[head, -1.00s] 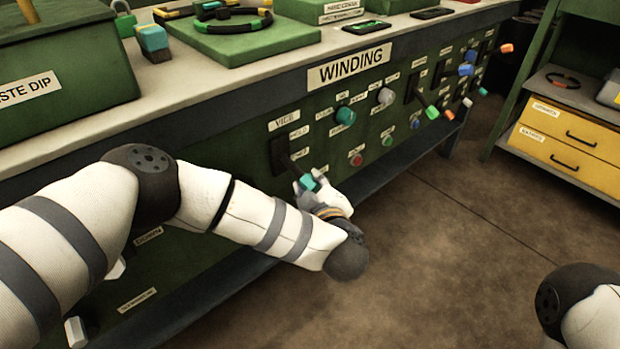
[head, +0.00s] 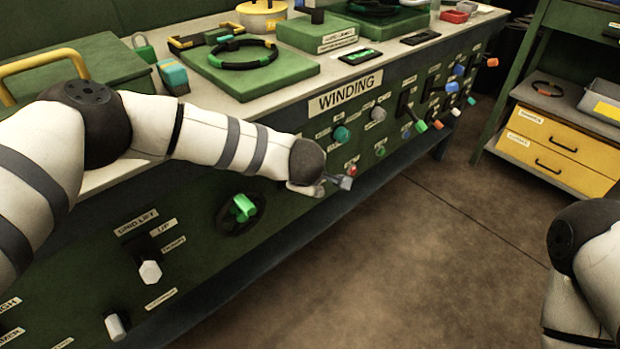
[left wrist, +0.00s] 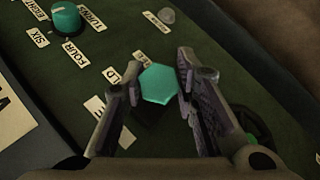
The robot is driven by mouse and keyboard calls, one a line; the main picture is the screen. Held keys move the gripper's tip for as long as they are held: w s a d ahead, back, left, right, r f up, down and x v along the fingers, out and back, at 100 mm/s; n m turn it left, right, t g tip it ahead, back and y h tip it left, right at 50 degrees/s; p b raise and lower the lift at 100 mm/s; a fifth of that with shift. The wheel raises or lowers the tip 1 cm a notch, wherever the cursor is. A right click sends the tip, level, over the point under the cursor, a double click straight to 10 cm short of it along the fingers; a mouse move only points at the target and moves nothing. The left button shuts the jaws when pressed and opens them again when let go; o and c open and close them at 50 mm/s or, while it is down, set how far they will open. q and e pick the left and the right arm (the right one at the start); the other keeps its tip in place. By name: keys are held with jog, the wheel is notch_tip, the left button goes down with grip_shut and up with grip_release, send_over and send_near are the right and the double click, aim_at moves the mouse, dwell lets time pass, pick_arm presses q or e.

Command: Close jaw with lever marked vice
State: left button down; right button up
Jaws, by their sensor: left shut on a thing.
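My left gripper (head: 338,182) is at the green panel front below the WINDING sign (head: 345,93), by a red button (head: 352,170). In the left wrist view its two fingers (left wrist: 157,95) are shut on the teal hexagonal end of a lever (left wrist: 158,85), one finger on each side. In the head view my forearm and wrist hide this lever and the VICE label. In the wrist view part of a label ending in "LD" (left wrist: 112,74) shows beside the fingers. My right gripper is out of view; only part of the right arm shows at the lower right.
A teal knob (head: 341,134) and a grey knob (head: 377,114) sit close by on the panel. Further right are several other levers and knobs. A green handwheel (head: 241,208) and a white-ended lever (head: 150,272) are lower left. Open floor lies in front.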

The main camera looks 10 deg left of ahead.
pick_arm(q)
jog(key=shift+w+r, duration=0.2)
jog(key=shift+r, duration=0.1)
jog(key=c, duration=1.3)
grip_release()
jog(key=shift+o, duration=0.3)
jog(key=shift+f, duration=0.1)
jog(key=v, duration=1.2)
jog(key=shift+a, duration=0.1)
